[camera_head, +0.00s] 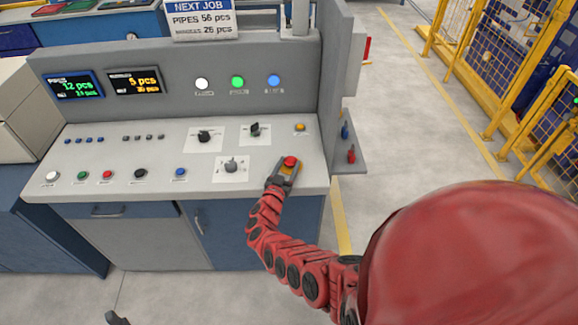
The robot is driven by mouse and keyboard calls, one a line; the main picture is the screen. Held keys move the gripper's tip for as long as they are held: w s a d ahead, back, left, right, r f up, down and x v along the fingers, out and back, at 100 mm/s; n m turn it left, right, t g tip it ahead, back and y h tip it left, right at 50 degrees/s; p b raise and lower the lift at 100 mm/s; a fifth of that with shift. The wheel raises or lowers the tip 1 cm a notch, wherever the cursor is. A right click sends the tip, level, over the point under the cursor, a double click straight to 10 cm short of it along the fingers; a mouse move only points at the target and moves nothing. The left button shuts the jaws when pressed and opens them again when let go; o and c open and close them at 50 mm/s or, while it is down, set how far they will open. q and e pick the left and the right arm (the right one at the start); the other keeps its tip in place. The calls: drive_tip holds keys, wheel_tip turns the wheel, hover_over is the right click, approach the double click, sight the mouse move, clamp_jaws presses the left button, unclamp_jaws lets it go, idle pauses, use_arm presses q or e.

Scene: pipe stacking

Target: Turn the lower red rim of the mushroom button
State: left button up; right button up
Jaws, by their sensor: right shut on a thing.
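The red mushroom button (291,160) stands on a yellow plate (297,170) near the right front corner of the grey console. My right gripper (284,171) reaches it from the front, its red arm coming up from the lower right. The gripper is shut on the button; its fingers partly hide the lower rim and the plate. A small dark piece at the bottom edge, left of the middle, looks like the tip of my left gripper (117,318). Too little of it shows to tell its state.
The console panel (120,152) carries several small buttons and black selector knobs, with a grey knob (231,166) left of the mushroom button. Two displays (76,87) and three lamps stand behind. A side shelf (347,163) is at the right. Yellow fencing (470,60) stands beyond clear floor.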

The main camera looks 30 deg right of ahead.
drive_tip(key=shift+f+m+g+h, duration=0.1)
drive_tip(key=shift+m+g+h, duration=0.2)
drive_tip(key=shift+g, duration=0.1)
idle(0.3)
drive_tip(key=o, duration=1.4)
drive_tip(key=shift+w, duration=0.1)
drive_tip(key=shift+c, duration=0.2)
